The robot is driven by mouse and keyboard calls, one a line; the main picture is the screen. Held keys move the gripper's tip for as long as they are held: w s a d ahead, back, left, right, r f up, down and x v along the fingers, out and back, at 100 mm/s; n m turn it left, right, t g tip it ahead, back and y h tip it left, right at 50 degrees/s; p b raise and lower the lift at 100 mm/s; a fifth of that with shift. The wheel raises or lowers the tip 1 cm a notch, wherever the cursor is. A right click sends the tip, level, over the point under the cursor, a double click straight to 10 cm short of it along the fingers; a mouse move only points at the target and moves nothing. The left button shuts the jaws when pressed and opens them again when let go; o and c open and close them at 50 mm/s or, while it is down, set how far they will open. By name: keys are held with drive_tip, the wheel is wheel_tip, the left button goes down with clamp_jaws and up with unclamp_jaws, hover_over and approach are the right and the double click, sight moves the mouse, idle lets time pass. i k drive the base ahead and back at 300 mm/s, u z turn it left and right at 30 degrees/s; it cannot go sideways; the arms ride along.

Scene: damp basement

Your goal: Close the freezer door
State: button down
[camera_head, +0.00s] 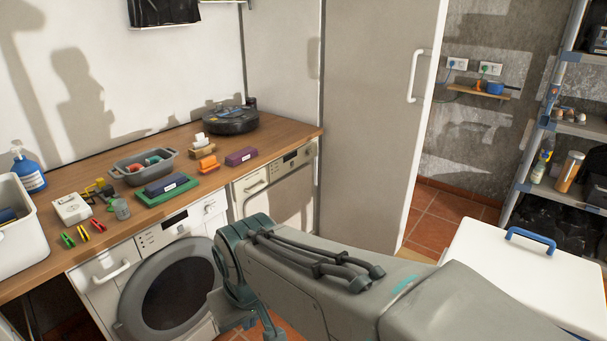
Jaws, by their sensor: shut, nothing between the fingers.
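A tall pale grey door (372,120) with a white vertical handle (415,76) stands beyond my arm, right of the counter. It looks like the freezer door; its right edge is white and the floor and rough wall show past it. I cannot tell from this view how far it is swung open, and its lower part is hidden behind my arm. My gripper (243,312) is low in the picture, in front of the washing machine and left of the door, apart from it. It is shut and empty, and partly cut off by the bottom edge.
A wooden counter (190,205) with several small items runs along the left, over a washing machine (165,290) and another appliance (275,190). A white box with a blue handle (530,238) is at right, near metal shelving (560,190). Tiled floor (440,215) shows behind the door.

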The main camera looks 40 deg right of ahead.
sight(382, 57)
drive_tip(key=u, duration=0.1)
drive_tip(key=i, duration=0.65)
drive_tip(key=z, duration=2.2)
drive_tip(key=i, duration=0.5)
drive_tip(key=u, duration=0.05)
